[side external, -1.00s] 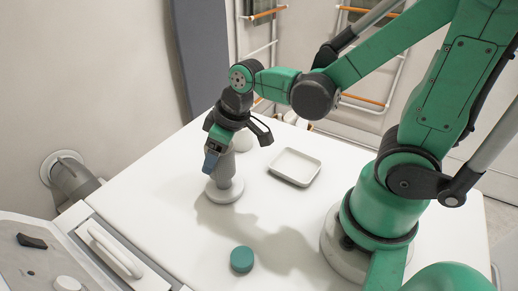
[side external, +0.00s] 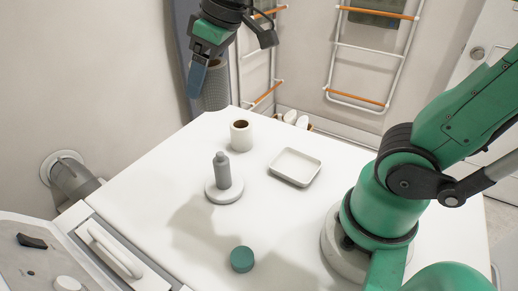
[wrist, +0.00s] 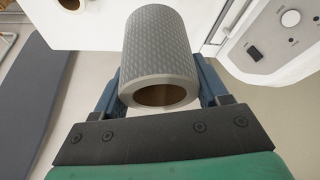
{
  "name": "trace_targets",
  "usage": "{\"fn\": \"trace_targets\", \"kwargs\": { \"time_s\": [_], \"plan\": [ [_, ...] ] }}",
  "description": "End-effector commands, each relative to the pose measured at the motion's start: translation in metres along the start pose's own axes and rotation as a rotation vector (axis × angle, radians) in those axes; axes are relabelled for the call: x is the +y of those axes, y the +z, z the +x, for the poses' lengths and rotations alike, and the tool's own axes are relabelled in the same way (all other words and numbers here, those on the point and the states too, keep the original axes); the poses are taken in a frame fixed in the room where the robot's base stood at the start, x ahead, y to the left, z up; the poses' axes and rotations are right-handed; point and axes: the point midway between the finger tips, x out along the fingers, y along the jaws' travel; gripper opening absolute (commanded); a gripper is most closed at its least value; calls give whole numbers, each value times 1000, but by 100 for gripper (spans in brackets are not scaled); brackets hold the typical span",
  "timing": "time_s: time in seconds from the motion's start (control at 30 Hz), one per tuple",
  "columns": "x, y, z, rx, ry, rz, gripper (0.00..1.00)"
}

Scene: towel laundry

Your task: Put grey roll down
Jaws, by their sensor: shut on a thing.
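The grey roll (side external: 215,92) is a textured cylinder with a brown hollow core. My gripper (wrist: 160,85) is shut on it, with a blue finger on each side. In the side view my gripper (side external: 205,75) holds the roll high, in front of the dark grey panel near the table's far left corner. The roll (wrist: 160,45) fills the middle of the wrist view, its open end facing the camera. A grey post (side external: 222,175) stands upright on a round white base (side external: 212,195), with no roll around it. The far finger is largely hidden in the side view.
A white roll (side external: 240,136) stands behind the post on the white table (side external: 300,225). A shallow white tray (side external: 295,180) lies to its right, and a teal round piece (side external: 242,259) lies in front. A rack with orange bars (side external: 355,93) stands behind.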

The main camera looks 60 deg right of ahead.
Motion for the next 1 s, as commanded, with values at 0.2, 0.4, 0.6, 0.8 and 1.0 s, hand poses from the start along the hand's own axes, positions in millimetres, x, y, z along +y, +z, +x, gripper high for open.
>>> {"fn": "trace_targets", "kwargs": {
  "time_s": [0.2,0.4,0.6,0.8,1.0],
  "plan": [
    [14,6,-15,-7,6,14,16],
    [54,47,-30,-23,18,46,16],
    [79,92,-46,-18,22,66,16],
    [87,118,-54,-3,26,68,16],
    [88,131,-36,1,26,64,16]
  ]
}}
